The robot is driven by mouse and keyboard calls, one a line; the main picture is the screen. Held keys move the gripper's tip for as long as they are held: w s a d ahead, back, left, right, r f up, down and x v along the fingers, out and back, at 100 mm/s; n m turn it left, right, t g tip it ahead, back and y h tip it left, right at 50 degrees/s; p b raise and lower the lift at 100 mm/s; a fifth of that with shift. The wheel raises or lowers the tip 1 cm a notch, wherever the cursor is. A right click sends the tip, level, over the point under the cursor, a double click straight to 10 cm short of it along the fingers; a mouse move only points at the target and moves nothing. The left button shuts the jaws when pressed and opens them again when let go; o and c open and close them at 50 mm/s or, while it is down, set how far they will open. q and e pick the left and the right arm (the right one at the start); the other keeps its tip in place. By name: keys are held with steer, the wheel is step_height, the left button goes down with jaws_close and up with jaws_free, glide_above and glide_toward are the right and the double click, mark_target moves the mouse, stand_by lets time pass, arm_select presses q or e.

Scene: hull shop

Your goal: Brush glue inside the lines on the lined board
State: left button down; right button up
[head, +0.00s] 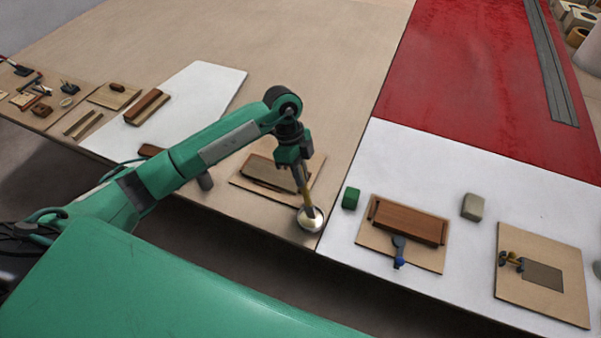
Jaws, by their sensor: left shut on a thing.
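My left gripper (301,168) is shut on the tan handle of a brush (307,190), which points down and slightly right. The brush's lower end is at a round whitish pot (311,222) near the table's front edge. I cannot tell whether the tip is in the pot or just over it. My right gripper is not in view.
A green block (351,198) stands right of the pot. Further right are a board with a brown block (410,222) and a blue-handled tool (398,252), a grey-beige block (473,206), and a board with a grey patch (542,275). Small tools lie far left. The tan table behind is clear.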

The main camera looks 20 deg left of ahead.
arm_select(q)
steer(key=shift+f, duration=0.45)
steer(key=shift+f, duration=0.1)
stand_by(1.5)
step_height(320, 180, up, 7)
steer(key=p, duration=0.6)
stand_by(0.4)
stand_by(0.6)
